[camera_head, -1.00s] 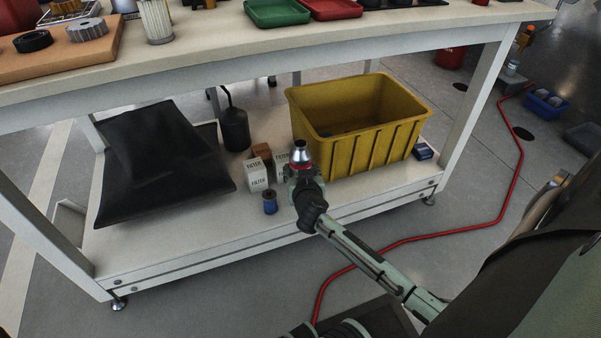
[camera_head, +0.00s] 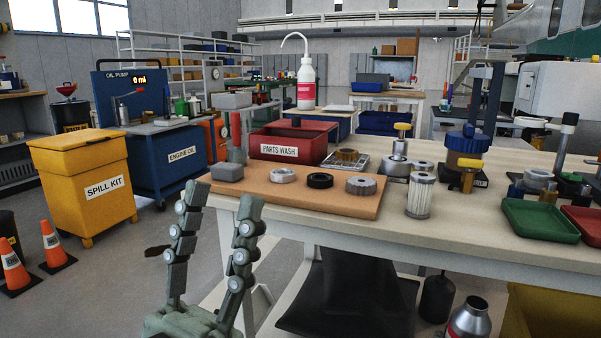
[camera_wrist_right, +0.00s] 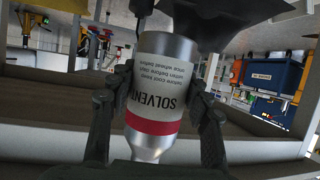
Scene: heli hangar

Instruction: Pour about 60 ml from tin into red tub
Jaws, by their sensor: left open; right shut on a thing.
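The tin (camera_wrist_right: 160,95) is a silver can with a "SOLVENT" label and a red band. My right gripper (camera_wrist_right: 158,82) is shut on it, one finger on each side. In the head view, only the tin's silver top (camera_head: 469,318) shows at the bottom edge, below the bench top; the right gripper is out of that view. The red tub (camera_head: 313,153), labelled "PARTS WASH", stands at the bench's back left, far from the tin. Its contents are hidden. My left gripper (camera_head: 222,196) is open and empty, pointing up before the bench's left end.
On the bench, a wooden board (camera_head: 315,200) with several metal parts lies in front of the tub. A filter (camera_head: 420,195), a scale (camera_head: 345,163) and a green tray (camera_head: 540,219) stand further right. A white wash bottle (camera_head: 306,85) rises behind the tub.

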